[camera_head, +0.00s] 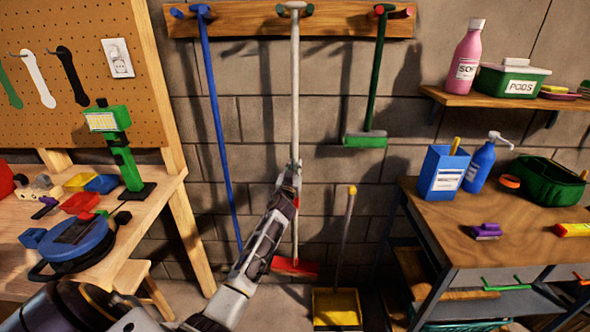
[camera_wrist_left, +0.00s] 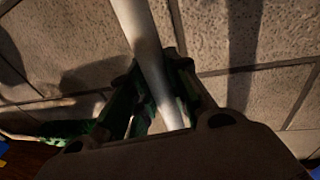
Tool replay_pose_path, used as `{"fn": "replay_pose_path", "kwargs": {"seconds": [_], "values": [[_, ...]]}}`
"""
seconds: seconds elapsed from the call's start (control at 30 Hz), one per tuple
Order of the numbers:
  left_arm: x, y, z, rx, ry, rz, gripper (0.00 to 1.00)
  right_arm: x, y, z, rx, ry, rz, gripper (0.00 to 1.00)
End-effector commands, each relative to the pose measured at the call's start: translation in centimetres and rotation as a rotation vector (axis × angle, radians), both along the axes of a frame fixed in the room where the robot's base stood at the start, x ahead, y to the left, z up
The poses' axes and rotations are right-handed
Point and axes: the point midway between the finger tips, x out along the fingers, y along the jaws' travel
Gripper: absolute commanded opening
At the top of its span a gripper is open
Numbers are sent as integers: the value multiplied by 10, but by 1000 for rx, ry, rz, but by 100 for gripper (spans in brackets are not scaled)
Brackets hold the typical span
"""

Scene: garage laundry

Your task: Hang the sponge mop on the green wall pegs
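The sponge mop has a white pole (camera_head: 295,85) and a red head (camera_head: 296,267), and stands nearly upright before the wall. Its white top lies between two green pegs (camera_head: 309,10) on the wooden rail; I cannot tell whether it rests on them. My left gripper (camera_head: 294,172) is at the pole's middle. In the left wrist view the pole (camera_wrist_left: 146,45) runs between the fingers of my left gripper (camera_wrist_left: 155,75), which appear closed on it. The gripper partly hides the pole in the head view. My right gripper is not in view.
A blue-handled tool (camera_head: 215,100) hangs left of the mop, and a green-headed one (camera_head: 365,139) hangs right. A yellow dustpan (camera_head: 336,306) stands below. A cluttered workbench (camera_head: 150,215) is left; a side table (camera_head: 440,225) and a shelf (camera_head: 470,98) are right.

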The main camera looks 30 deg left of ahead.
Motion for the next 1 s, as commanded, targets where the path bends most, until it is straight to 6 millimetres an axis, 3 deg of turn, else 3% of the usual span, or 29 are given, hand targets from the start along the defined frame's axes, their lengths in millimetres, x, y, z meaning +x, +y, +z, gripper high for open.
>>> {"fn": "replay_pose_path", "kwargs": {"seconds": [0.2,0.67,1.0], "values": [[0,0,1,0,-1,0,43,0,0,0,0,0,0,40],[-3,-1,-2,-1,2,0,43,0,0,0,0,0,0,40],[-23,-9,-4,-2,1,-1,43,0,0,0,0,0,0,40]]}}
